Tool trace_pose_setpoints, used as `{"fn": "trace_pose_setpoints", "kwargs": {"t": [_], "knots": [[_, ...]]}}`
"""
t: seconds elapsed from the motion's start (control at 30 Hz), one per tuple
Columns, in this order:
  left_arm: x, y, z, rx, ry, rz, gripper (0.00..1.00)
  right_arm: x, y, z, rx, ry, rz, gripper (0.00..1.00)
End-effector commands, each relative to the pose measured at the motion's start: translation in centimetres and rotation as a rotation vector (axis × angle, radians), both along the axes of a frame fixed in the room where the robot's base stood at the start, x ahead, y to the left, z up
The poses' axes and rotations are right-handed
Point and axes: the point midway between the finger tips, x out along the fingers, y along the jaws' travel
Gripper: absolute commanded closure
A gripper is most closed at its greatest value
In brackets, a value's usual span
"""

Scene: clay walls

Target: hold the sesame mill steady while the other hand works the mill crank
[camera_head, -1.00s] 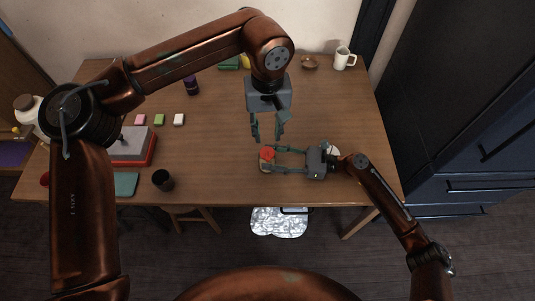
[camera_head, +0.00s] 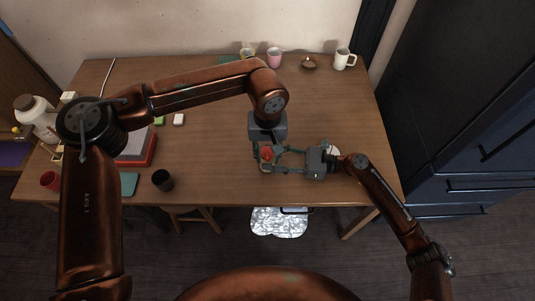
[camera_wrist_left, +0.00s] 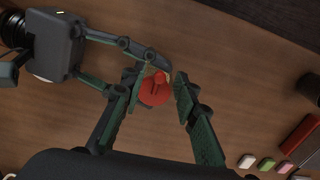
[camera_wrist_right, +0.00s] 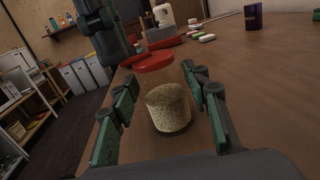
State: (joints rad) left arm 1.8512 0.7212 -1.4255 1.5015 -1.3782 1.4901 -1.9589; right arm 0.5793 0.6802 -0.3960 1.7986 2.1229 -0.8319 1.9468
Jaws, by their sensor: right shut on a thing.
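The sesame mill stands upright on the table; its red crank top (camera_head: 267,153) shows in the head view. Its speckled tan body (camera_wrist_right: 168,108) sits between the right fingers in the right wrist view, with the red top (camera_wrist_right: 153,62) above it. My right gripper (camera_head: 274,160) comes in from the right and is shut on the mill body. My left gripper (camera_head: 266,148) is over the mill from above. In the left wrist view, the open left fingers (camera_wrist_left: 162,92) straddle the red crank (camera_wrist_left: 153,88); contact with it is not clear.
A dark cup (camera_head: 163,180) stands at the front edge, left of the mill. A red-edged grey block (camera_head: 137,150), small coloured blocks and a white bottle (camera_head: 38,115) are at left. Mugs (camera_head: 274,58) and a brown bowl (camera_head: 309,63) are at the back. The table's middle is mostly clear.

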Motion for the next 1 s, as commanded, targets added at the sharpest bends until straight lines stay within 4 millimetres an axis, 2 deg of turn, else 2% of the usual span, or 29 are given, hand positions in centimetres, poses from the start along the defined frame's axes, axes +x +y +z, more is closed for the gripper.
{"fn": "trace_pose_setpoints", "kwargs": {"t": [0.3,0.7,1.0], "knots": [[-0.01,-0.02,-0.26,-0.001,0.0,0.0,0.72,-0.01,0.0,-0.07,-0.001,0.001,0.0,0.88],[0.0,-0.02,-0.22,-0.001,0.0,0.001,0.99,-0.02,0.0,-0.08,-0.001,0.001,0.0,0.88],[0.01,-0.01,-0.21,0.0,0.0,0.002,1.0,-0.02,-0.01,-0.09,-0.001,0.001,0.0,0.88]]}}
